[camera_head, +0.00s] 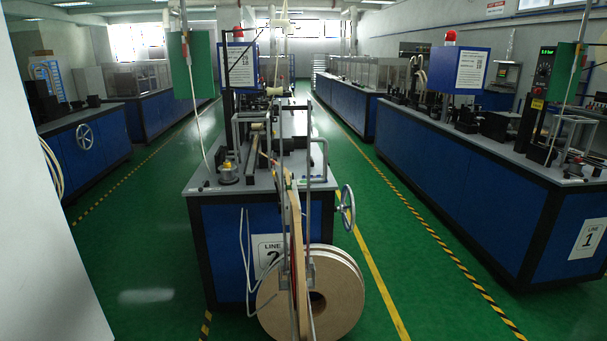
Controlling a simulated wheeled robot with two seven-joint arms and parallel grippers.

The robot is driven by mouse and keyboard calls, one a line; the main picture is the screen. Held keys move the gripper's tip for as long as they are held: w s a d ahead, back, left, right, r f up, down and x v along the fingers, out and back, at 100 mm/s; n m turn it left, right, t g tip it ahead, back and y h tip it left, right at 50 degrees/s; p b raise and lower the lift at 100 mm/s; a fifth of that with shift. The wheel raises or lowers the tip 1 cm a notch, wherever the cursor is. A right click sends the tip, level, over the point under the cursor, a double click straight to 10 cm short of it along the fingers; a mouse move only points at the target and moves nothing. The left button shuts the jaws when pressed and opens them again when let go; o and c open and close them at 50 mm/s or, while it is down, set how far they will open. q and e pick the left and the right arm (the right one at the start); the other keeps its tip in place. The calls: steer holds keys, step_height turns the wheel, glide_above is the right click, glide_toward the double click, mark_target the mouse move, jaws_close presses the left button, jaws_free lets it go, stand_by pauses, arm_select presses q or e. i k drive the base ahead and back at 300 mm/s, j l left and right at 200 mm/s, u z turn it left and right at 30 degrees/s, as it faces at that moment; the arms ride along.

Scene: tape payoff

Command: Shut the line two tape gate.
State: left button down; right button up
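The line two machine (222,235) stands ahead of me in the middle, with a blue cabinet and a grey top. Its "LINE 2" sign (266,247) is partly covered by a large tan reel (338,290) at its front end. A narrow tan upright piece (295,225) and thin metal bars (308,190) stand in front of the cabinet and reel. They may belong to the tape gate, but I cannot tell the gate apart or whether it stands open or shut. Neither of my grippers is in view.
A handwheel (347,208) sticks out from the machine's right side. The line one machine (470,190) runs along the right, and another blue machine (85,145) stands at left. Green floor aisles (150,250) on both sides are clear. A pale wall (45,220) fills the left edge.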

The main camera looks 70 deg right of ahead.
mark_target(277, 187)
steer(key=i+z, duration=0.75)
steer(key=i+j+z, duration=0.15)
steer(key=i+z, duration=0.2)
steer(key=i, duration=0.1)
